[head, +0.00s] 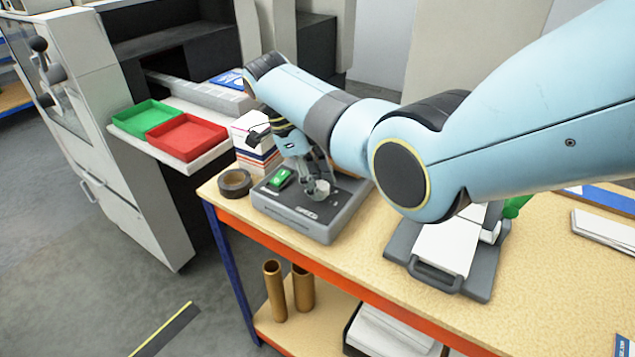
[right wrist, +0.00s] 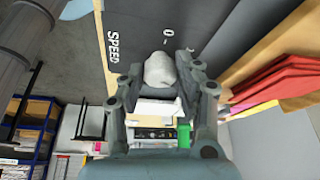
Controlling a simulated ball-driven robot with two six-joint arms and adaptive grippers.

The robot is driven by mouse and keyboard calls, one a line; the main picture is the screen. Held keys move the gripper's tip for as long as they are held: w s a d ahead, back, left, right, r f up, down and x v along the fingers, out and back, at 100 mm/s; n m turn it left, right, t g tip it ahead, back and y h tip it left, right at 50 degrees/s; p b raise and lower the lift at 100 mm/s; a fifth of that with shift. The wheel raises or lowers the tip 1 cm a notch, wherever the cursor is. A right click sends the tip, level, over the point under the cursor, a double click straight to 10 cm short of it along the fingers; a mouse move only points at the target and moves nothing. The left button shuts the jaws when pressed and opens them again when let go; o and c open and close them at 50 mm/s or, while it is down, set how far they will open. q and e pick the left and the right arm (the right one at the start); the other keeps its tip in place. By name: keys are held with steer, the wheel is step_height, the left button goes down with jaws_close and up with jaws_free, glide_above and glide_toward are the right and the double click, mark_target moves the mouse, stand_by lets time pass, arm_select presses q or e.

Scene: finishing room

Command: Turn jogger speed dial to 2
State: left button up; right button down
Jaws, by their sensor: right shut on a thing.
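The jogger (head: 330,226) is a grey box with a dark top panel near the left end of the wooden bench. Its speed dial (head: 322,188) is a small pale grey knob on that panel. In the right wrist view the dial (right wrist: 160,69) sits between the two fingers of my right gripper (right wrist: 159,76), which is shut on it. The word SPEED and a 0 mark show beside it; the dial's setting cannot be read. In the head view my right gripper (head: 319,176) reaches down onto the dial. My left gripper is not in view.
A green rocker switch (head: 279,178) is on the jogger's panel. A tape roll (head: 234,183) and a stack of paper (head: 252,135) stand close by. Green (head: 147,120) and red (head: 186,137) trays lie further left. A grey device with white sheets (head: 447,247) is to the right.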

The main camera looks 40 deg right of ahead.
mark_target(305, 194)
stand_by(0.5)
steer(key=c, duration=0.9)
jaws_free()
steer(key=shift+c, duration=0.2)
steer(key=shift+r, duration=0.1)
steer(key=v, duration=0.7)
